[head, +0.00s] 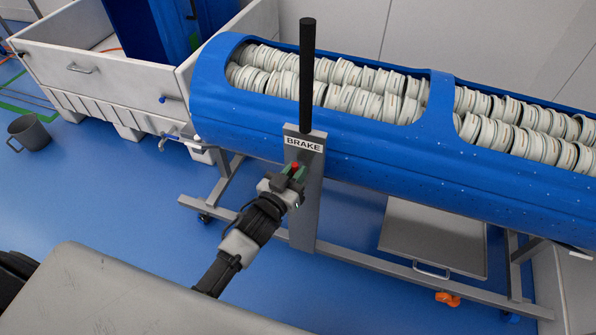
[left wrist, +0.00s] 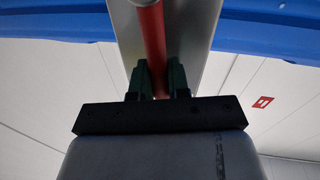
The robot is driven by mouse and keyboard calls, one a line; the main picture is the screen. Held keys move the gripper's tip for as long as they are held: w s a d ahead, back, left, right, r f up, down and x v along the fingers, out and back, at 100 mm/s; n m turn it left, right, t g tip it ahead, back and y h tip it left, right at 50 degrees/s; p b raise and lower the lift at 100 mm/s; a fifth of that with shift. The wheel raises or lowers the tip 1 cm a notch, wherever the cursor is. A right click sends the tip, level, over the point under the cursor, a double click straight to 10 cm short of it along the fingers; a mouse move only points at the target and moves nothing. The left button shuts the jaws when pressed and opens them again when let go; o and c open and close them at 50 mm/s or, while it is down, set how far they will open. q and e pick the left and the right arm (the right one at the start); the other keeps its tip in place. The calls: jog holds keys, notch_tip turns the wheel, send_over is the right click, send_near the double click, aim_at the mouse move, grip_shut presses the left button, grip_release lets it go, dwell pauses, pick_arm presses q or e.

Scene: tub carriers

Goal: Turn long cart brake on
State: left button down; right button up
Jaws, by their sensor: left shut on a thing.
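The long cart (head: 345,255) has a grey frame and carries a long blue tub (head: 300,130). A grey upright post (head: 305,210) at its near side bears a plate marked BRAKE (head: 304,143), with a black upright bar (head: 307,75) above it. A red lever (head: 295,166) shows just under the plate, mostly hidden by my left gripper (head: 292,173). The left wrist view shows the red lever (left wrist: 153,40) running between the two green fingers, which are shut on it. My right gripper is out of view.
The tub holds rows of white round parts (head: 350,88). A white crate (head: 100,75) stands at the far left, with a grey mug-like bucket (head: 28,132) on the blue floor. A grey panel (head: 435,238) and an orange item (head: 447,298) are low on the cart's right.

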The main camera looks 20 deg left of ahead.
aim_at(286, 162)
pick_arm(q)
jog(key=shift+a+n, duration=0.5)
jog(key=shift+n, duration=0.2)
jog(key=a+n, duration=0.1)
jog(key=n, duration=0.1)
jog(key=a+f+n, duration=0.1)
jog(key=shift+w+a+n+t+p, duration=0.1)
jog(key=shift+a+n+t+p, duration=0.1)
jog(key=shift+n+t+p, duration=0.15)
jog(key=shift+a+f+n+t, duration=0.25)
jog(key=shift+a+f+n, duration=0.2)
jog(key=shift+n, duration=0.6)
jog(key=shift+a+f+n+t+y+b, duration=0.15)
jog(key=shift+a+f+n+y+b, duration=0.35)
jog(key=shift+n, duration=0.75)
jog(key=shift+a+f+n+t+y+b, duration=0.15)
jog(key=shift+a+f+n+b, duration=0.35)
jog(key=shift+n, duration=0.8)
jog(key=shift+a+f+n+t+y+b, duration=0.1)
jog(key=shift+a+f+n+y+b, duration=0.25)
jog(key=shift+f+n+b, duration=0.65)
pick_arm(e)
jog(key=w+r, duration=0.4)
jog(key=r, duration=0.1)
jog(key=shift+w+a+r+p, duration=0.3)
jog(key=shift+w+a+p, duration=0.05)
jog(key=shift+p, duration=0.05)
pick_arm(q)
jog(key=shift+r+n, duration=0.2)
jog(key=shift+n, duration=0.05)
